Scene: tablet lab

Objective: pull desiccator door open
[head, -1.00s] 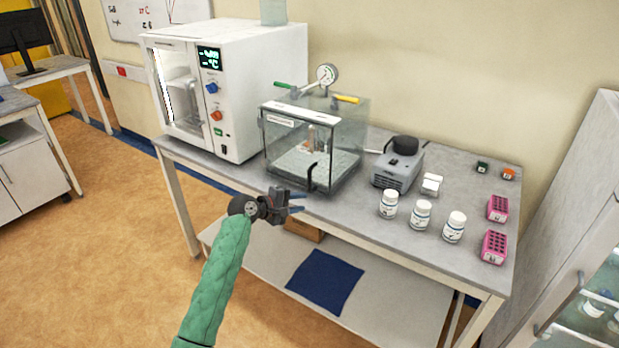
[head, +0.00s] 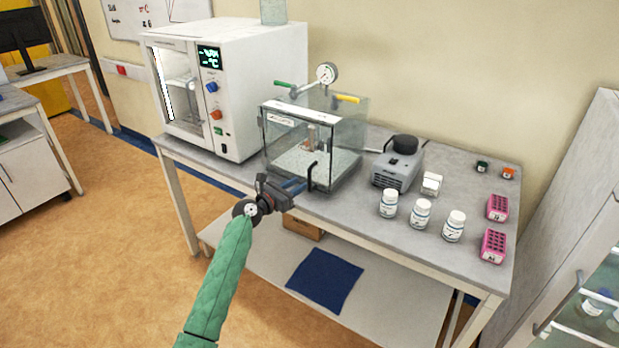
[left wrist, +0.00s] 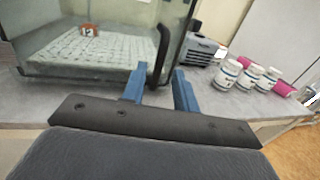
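The desiccator (head: 315,145) is a clear glass box on the bench, with a gauge and two coloured valve handles on top. Its door looks shut. The black door handle (head: 312,176) stands upright at the right side of the front; it also shows in the left wrist view (left wrist: 161,58). My left gripper (head: 297,186) is at the front of the box, close to the handle. In the left wrist view its blue fingers (left wrist: 158,88) are apart, with the handle's lower end just beyond and between them. I cannot tell whether they touch it. My right gripper is not in view.
A white oven (head: 225,90) stands left of the desiccator. A grey pump (head: 397,170) and several white bottles (head: 389,203) stand to its right, with pink racks (head: 494,245) farther right. The bench's front edge runs below my left gripper.

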